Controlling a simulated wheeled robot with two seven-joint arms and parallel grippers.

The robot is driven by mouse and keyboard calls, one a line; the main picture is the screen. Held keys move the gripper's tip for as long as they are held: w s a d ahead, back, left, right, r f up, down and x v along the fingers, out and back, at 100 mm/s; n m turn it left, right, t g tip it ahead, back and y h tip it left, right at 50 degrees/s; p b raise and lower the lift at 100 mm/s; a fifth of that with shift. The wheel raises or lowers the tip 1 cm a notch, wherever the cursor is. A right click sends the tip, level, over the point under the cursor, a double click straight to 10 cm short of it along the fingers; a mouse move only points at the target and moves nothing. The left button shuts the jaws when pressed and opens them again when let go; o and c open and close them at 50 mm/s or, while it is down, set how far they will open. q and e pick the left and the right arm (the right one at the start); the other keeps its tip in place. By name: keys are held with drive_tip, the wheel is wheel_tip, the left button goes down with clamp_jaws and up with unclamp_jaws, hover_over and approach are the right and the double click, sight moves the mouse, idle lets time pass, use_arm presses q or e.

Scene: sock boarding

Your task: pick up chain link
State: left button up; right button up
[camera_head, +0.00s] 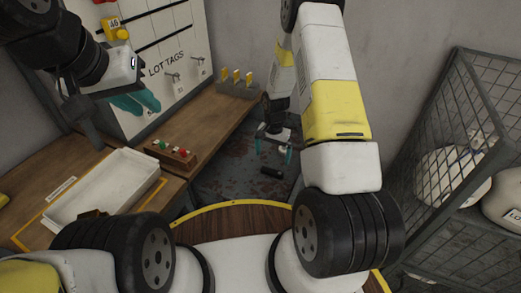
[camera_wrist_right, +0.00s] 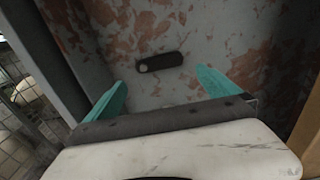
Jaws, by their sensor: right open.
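The chain link looks to be the small dark elongated piece (camera_head: 271,172) lying on the stained floor. In the right wrist view this dark piece (camera_wrist_right: 163,61) has a pale round spot at its left end. My right gripper (camera_head: 273,148) points down above the floor near the piece, its teal fingers spread with nothing between them. In the right wrist view the piece lies beyond the open fingertips (camera_wrist_right: 160,78), apart from them. My left gripper (camera_head: 138,103) is at the upper left, in front of the lot tags board; its teal fingers overlap, so their opening is unclear.
A wooden bench (camera_head: 205,125) runs along the left with a white tray (camera_head: 128,185), a button box (camera_head: 170,153) and a grey holder with yellow tags (camera_head: 238,90). A wire cage (camera_head: 455,130) with pale sacks stands right. Rust-stained floor (camera_head: 225,170) lies between bench and my right arm.

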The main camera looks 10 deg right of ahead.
sight(272, 171)
wheel_tip(272, 171, down, 9)
drive_tip(key=shift+s+r, duration=0.1)
drive_tip(key=shift+r, duration=0.1)
drive_tip(key=c, duration=1.3)
